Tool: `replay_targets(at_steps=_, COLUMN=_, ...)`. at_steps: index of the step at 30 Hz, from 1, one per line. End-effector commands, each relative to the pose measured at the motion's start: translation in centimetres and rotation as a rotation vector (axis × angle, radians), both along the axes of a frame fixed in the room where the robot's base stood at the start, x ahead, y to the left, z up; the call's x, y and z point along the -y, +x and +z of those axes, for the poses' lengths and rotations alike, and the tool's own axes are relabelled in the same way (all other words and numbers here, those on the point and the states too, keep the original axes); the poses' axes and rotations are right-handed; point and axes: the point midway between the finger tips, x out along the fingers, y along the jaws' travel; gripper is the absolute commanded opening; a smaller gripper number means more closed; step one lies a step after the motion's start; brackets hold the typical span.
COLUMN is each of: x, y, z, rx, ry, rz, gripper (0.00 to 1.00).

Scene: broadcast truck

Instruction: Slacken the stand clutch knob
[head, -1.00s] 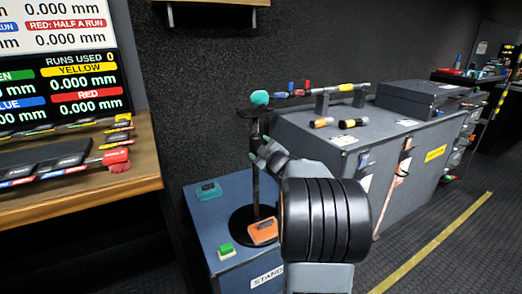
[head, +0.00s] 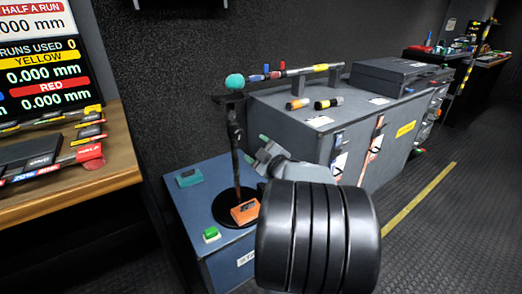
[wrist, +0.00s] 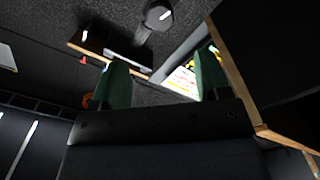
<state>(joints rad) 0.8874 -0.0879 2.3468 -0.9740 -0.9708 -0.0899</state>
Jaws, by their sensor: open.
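A slim black stand (head: 236,165) rises upright from a round black base on a blue-grey case. A teal ball (head: 234,82) tops it, above a dark crosspiece. I cannot clearly make out which part is the clutch knob; dark thicker fittings show on the upper pole. My gripper (head: 257,148) is just right of the pole in the head view, with its green-tipped fingers apart and pointing toward it. Whether they touch the pole cannot be told. In the wrist view both green fingertips (wrist: 164,80) stand wide apart with nothing held between them.
An orange box (head: 245,212) sits on the stand's base, with a teal box (head: 189,177) and a green button (head: 211,234) nearby on the blue-grey case (head: 180,215). A large grey cabinet (head: 290,130) stands behind right. A wooden desk (head: 120,170) is at left.

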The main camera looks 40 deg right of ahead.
Motion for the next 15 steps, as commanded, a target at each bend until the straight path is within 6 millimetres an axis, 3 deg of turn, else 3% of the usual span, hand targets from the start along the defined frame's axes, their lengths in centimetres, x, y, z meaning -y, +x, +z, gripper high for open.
replay_targets(at_steps=6, x=-0.2, y=-1.6, z=0.0, rx=0.000, ry=0.000, rz=0.000, gripper=0.70)
replay_targets(at_steps=15, x=-0.3, y=-1.8, z=0.0, rx=0.000, ry=0.000, rz=0.001, gripper=0.70)
